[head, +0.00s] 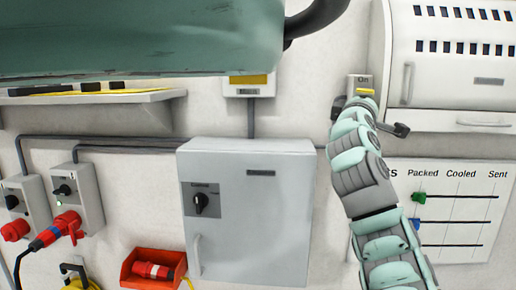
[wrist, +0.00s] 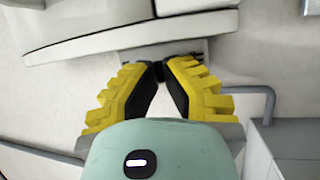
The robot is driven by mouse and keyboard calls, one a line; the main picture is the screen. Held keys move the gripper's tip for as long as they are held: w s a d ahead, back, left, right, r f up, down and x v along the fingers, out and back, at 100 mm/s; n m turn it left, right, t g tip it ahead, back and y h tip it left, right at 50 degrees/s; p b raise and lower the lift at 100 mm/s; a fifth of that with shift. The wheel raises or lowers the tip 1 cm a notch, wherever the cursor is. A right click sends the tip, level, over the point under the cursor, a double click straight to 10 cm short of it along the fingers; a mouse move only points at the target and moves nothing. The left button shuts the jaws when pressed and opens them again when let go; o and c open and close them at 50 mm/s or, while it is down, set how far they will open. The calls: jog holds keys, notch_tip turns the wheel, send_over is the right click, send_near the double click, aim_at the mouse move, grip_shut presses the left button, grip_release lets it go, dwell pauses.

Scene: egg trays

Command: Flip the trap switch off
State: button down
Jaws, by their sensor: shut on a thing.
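The trap switch (head: 360,82) is a small pale box on the wall with "On" written on it, in the head view. My gripper (head: 364,93) is at its lower part, and my arm hides what lies below. In the wrist view my gripper's yellow fingers (wrist: 161,68) come together at the lower edge of the grey switch box (wrist: 165,48). They are shut on the small switch part there. The fingertips hide most of that part, so its exact position cannot be told.
A white cabinet (head: 455,50) is close on the right, above a Packed/Cooled/Sent board (head: 470,185). A grey electrical cabinet (head: 270,215) stands left of my arm. A shelf (head: 100,97) and a red bin (head: 150,283) are further left. A green body (head: 130,40) blocks the upper left.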

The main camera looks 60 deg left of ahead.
jog(key=t+b, duration=0.1)
jog(key=b, duration=0.1)
jog(key=shift+w+f+m+b, duration=0.1)
jog(key=shift+f+m+b, duration=0.25)
jog(key=shift+m+b, duration=0.05)
jog(key=shift+r+t+b, duration=0.1)
jog(key=shift+t+b, duration=0.2)
jog(key=shift+b, duration=0.25)
jog(key=c, duration=1)
grip_release()
jog(key=shift+c, duration=0.2)
jog(key=v, duration=1.2)
jog(key=shift+w, duration=0.1)
